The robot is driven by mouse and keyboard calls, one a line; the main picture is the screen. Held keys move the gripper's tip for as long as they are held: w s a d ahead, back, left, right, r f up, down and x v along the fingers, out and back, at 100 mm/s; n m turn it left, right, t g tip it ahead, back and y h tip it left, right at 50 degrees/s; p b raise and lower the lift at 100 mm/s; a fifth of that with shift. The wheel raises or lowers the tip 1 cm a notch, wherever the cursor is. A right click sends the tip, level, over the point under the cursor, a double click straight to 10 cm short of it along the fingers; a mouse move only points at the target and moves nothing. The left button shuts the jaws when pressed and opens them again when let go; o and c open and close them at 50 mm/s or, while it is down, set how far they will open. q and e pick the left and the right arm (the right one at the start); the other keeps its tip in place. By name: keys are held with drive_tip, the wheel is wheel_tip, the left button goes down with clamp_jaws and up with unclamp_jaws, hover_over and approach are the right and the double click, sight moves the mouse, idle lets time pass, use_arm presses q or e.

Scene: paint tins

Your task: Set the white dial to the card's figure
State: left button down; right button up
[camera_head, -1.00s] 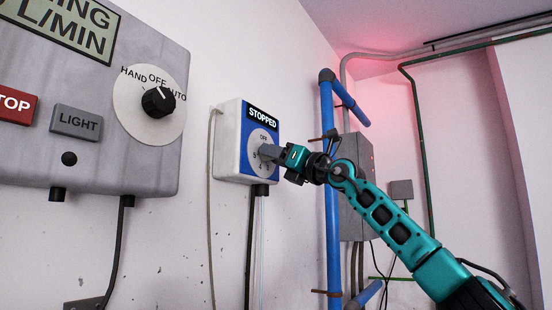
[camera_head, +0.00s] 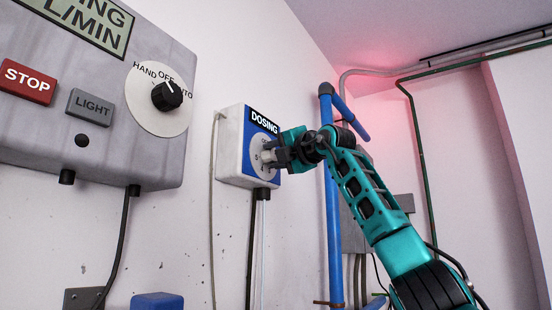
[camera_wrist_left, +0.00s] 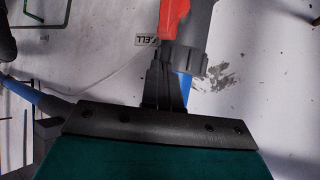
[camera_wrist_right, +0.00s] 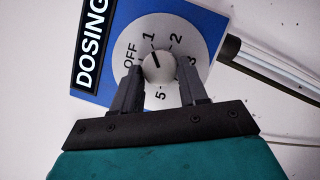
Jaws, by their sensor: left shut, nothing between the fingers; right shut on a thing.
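The white dial (camera_wrist_right: 158,68) is a round knob with a black pointer line, on a scale plate (camera_wrist_right: 205,38) marked OFF, 1, 2, 3 and 5. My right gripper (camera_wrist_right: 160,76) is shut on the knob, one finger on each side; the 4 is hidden. In the head view my right gripper (camera_head: 270,153) covers part of the blue and white dosing box (camera_head: 230,150), whose display (camera_head: 264,121) reads DOSING. My left gripper (camera_wrist_left: 163,80) is shut and empty in the left wrist view. I see no card.
A grey panel (camera_head: 60,150) with STOP and LIGHT buttons and a black HAND-OFF-AUTO knob (camera_head: 167,96) is at the left. A blue pipe (camera_head: 333,220) runs close behind my right arm. The left wrist view shows a red handle (camera_wrist_left: 174,18) beyond the fingers.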

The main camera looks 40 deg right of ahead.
drive_tip(key=m, duration=0.1)
drive_tip(key=m+g+p, duration=0.1)
drive_tip(key=m, duration=0.1)
drive_tip(key=shift+r, duration=0.3)
drive_tip(key=shift+r+m+g+p, duration=0.15)
drive_tip(key=shift+m+g+p, duration=0.4)
drive_tip(key=shift+m, duration=0.25)
drive_tip(key=shift+r+m+g+p, duration=0.1)
drive_tip(key=shift+m+g+p, duration=0.15)
drive_tip(key=shift+m+p, duration=0.75)
drive_tip(key=shift+m+g+y+p, duration=0.35)
drive_tip(key=shift+m+p, duration=0.35)
drive_tip(key=shift+m, duration=0.3)
use_arm(q)
drive_tip(key=a+r, duration=0.1)
drive_tip(key=s+a+r, duration=0.1)
drive_tip(key=shift+s+a+r+y, duration=0.2)
drive_tip(key=shift+a+y, duration=0.15)
drive_tip(key=shift+y, duration=0.05)
drive_tip(key=shift+d, duration=0.2)
use_arm(e)
drive_tip(key=shift+g, duration=0.25)
use_arm(q)
drive_tip(key=shift+r, duration=0.15)
use_arm(e)
drive_tip(key=o, duration=1.1)
drive_tip(key=shift+c, duration=0.2)
use_arm(q)
drive_tip(key=shift+w, duration=0.1)
